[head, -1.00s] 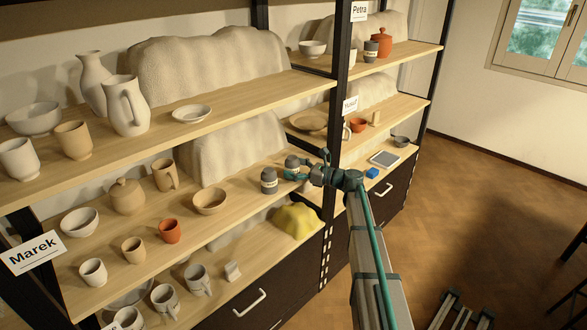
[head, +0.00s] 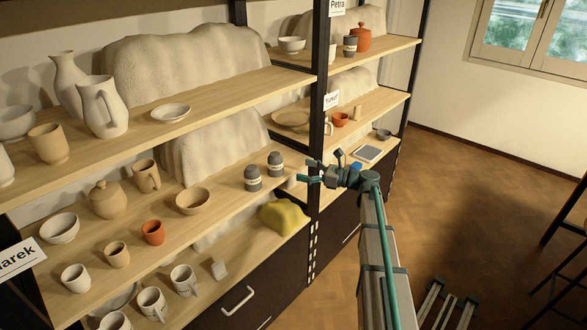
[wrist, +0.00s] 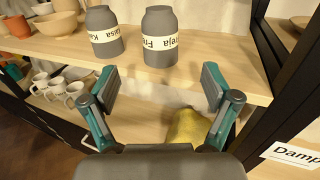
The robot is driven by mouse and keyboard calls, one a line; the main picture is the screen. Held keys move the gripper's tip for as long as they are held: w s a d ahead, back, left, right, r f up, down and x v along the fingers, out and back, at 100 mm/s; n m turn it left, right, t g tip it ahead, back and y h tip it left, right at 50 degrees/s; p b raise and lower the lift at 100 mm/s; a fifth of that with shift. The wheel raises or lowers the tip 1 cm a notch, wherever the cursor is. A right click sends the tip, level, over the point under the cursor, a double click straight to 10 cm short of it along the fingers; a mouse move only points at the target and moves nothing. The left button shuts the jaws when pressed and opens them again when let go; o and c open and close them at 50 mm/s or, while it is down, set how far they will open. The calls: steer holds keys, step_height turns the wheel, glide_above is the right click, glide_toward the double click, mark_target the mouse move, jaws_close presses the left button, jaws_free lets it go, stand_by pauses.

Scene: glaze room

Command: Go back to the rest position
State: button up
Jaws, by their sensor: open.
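My gripper (head: 312,172) is open and empty in the head view, just in front of the shelf near the dark upright post. Its open fingers also show in the wrist view (wrist: 158,90), with nothing between them. Two grey labelled jars stand upright on the middle shelf: the left jar (head: 253,178) and the right jar (head: 275,164). In the wrist view the left jar (wrist: 103,32) and the right jar (wrist: 159,38) stand beyond the fingertips, clear of them.
A yellow lump (head: 284,216) lies on the lower shelf below the jars. Bowls, cups and a terracotta cup (head: 153,232) stand to the left. The dark post (head: 321,110) is close behind my gripper. The floor (head: 470,190) at the right is open.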

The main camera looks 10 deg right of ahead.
steer(key=s+a+f+n+g+h, duration=0.25)
steer(key=s+f+n, duration=0.25)
steer(key=s+f, duration=0.45)
steer(key=s+a+f+n+g+h, duration=0.1)
steer(key=s+f+n+g+h, duration=0.35)
steer(key=f, duration=0.85)
steer(key=s+a+f+n+g+h, duration=0.1)
steer(key=s+a+f+n+g, duration=0.1)
steer(key=s+f+n, duration=0.65)
steer(key=s+a+f+n+g+h, duration=0.1)
steer(key=s+f, duration=0.5)
steer(key=s, duration=0.7)
steer(key=s+a+f+n+g+h, duration=0.1)
steer(key=s+f+n+g+h, duration=0.2)
steer(key=s, duration=1)
steer(key=s+a+f+n+g+h, duration=0.1)
steer(key=s+f+n+g+h, duration=0.1)
steer(key=s+f, duration=0.6)
steer(key=s+n+g, duration=0.1)
steer(key=s+g, duration=0.1)
steer(key=s, duration=0.3)
steer(key=shift+a+f+h, duration=0.35)
steer(key=shift+a+h, duration=0.05)
